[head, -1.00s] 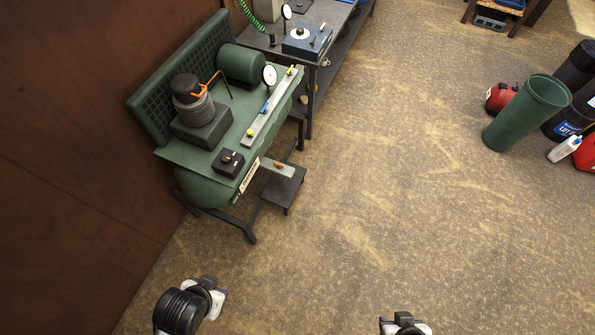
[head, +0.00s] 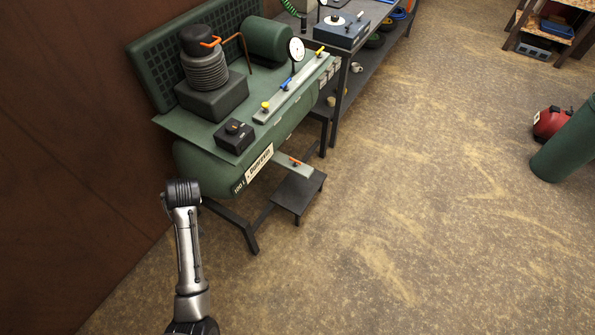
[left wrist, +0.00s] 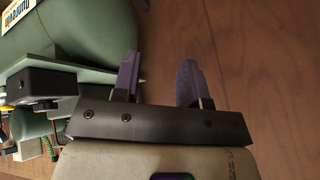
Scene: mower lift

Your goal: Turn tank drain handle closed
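A small orange-red handle (head: 296,160) sits on a pale grey plate (head: 292,167) low beside the green compressor tank (head: 215,178). I take it for the drain handle; whether it is open or closed is too small to tell. In the head view my left arm reaches up from the bottom, left of the handle; its fingers are not clear there. In the left wrist view my left gripper (left wrist: 158,72) has its two purple-grey fingers apart with nothing between them. The tank (left wrist: 85,30) lies beyond them at upper left. My right gripper is out of view.
A dark low step (head: 297,194) stands below the plate. A brown wall (head: 70,130) borders the left. Open floor (head: 420,180) lies to the right.

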